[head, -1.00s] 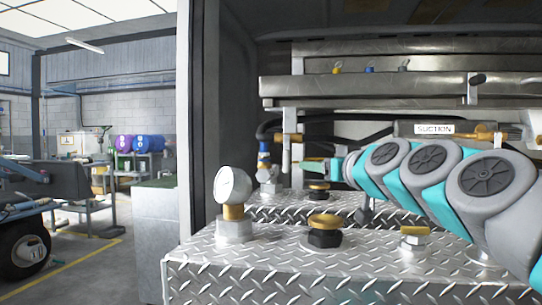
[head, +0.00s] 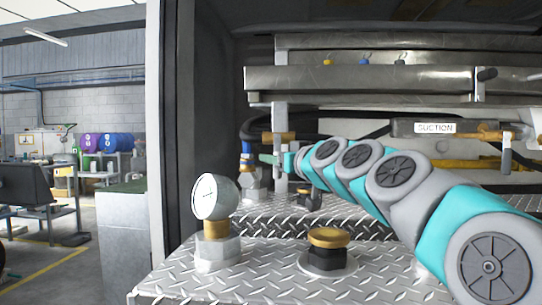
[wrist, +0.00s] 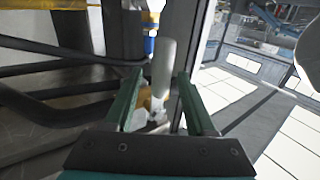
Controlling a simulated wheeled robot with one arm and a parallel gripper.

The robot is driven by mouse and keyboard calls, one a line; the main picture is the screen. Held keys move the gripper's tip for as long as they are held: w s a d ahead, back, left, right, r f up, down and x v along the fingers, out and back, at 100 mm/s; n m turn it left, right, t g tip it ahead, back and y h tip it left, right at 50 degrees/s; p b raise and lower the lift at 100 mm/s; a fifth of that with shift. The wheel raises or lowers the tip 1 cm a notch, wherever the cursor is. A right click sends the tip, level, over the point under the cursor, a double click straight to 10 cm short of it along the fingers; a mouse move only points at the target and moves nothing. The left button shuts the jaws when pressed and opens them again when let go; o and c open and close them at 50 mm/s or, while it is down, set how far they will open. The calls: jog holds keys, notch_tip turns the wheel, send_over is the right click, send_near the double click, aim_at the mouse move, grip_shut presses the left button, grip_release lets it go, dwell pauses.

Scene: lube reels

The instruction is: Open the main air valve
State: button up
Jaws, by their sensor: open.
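A blue and brass fitting (head: 247,160) on a metal base stands at the back left of the tread-plate deck. It is the likely main air valve, but no label shows it. My gripper (head: 268,158) is just right of the fitting in the head view, with its jaws apart. In the wrist view my gripper (wrist: 163,92) shows two green fingers, open. A pale grey cylinder (wrist: 163,68) and a small yellow part (wrist: 144,98) show in line with the gap, below the blue collar (wrist: 149,46). I cannot tell whether either finger touches them.
A round gauge (head: 215,197) and a brass-topped black cap (head: 327,250) stand on the front deck (head: 265,268). Dark hoses (wrist: 60,55) run left of my gripper in the wrist view. A steel rail (head: 360,82) and a SUCTION sign (head: 435,128) are above and behind my arm.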

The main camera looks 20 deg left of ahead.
jog(key=x, duration=0.3)
grip_shut()
dwell(0.6)
dwell(1.0)
